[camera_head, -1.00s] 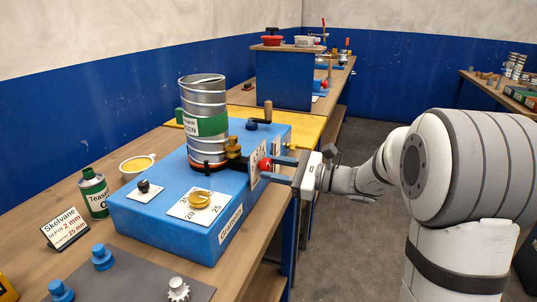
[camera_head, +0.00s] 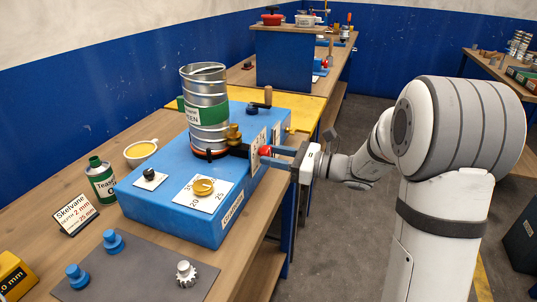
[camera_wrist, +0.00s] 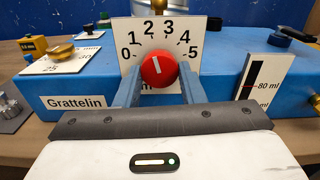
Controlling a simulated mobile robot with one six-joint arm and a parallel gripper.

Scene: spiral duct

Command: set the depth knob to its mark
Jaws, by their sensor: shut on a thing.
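The red depth knob (camera_wrist: 158,69) sits on the front of the blue machine, before a white dial plate (camera_wrist: 186,24) numbered 0 to 5. Its white line points nearly straight up, leaning slightly left, near the 2. My gripper (camera_wrist: 159,78) has its blue fingers on either side of the knob and is shut on it. In the head view the gripper (camera_head: 282,160) reaches the knob (camera_head: 265,151) from the right. A card (camera_head: 75,216) at the left reads Skelvane, depth 2 mm, 25 mm.
The blue machine (camera_head: 150,205) carries a metal spiral duct (camera_head: 205,85) with a green band and a yellow knob (camera_head: 203,187) on a scale. A scale marked 80 ml (camera_wrist: 262,82) is right of the dial.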

